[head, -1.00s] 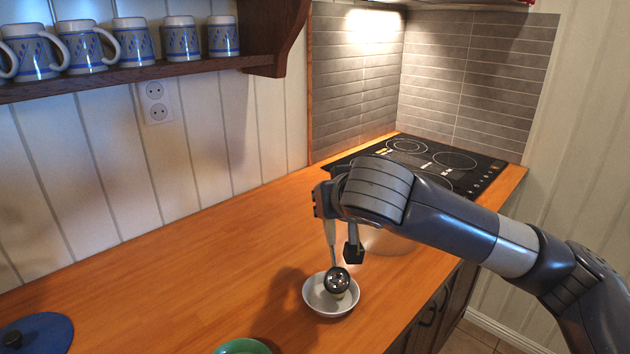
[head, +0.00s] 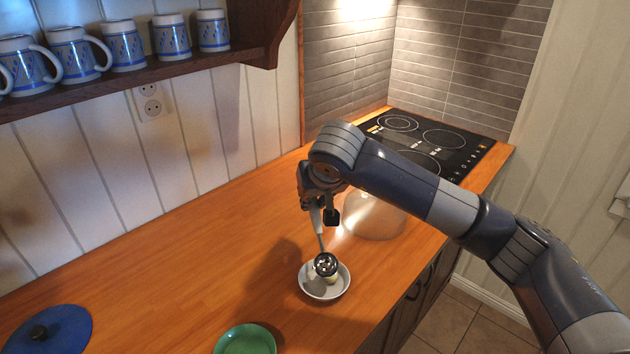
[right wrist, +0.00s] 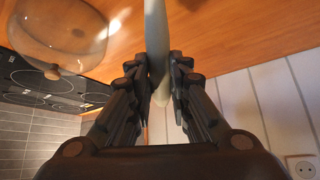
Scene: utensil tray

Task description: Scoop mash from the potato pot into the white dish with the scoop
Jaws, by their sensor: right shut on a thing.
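My right gripper (head: 322,208) is shut on the pale handle of the scoop (head: 317,224). In the right wrist view the handle (right wrist: 156,45) runs between its fingers. The scoop's shiny round head is down over the white dish (head: 342,287), within its rim; I cannot tell whether it touches the dish. A pale lump, seemingly mash (head: 314,274), shows beside the scoop head. I cannot make out a potato pot with mash in it. My left gripper is not in view.
A clear dome (head: 372,222) stands behind my right arm; the wrist view shows its dark knob (right wrist: 52,72). A green dish (head: 246,340) and a blue lid (head: 62,328) lie at the front. The cooktop (head: 440,140) is at the back. The counter's left middle is clear.

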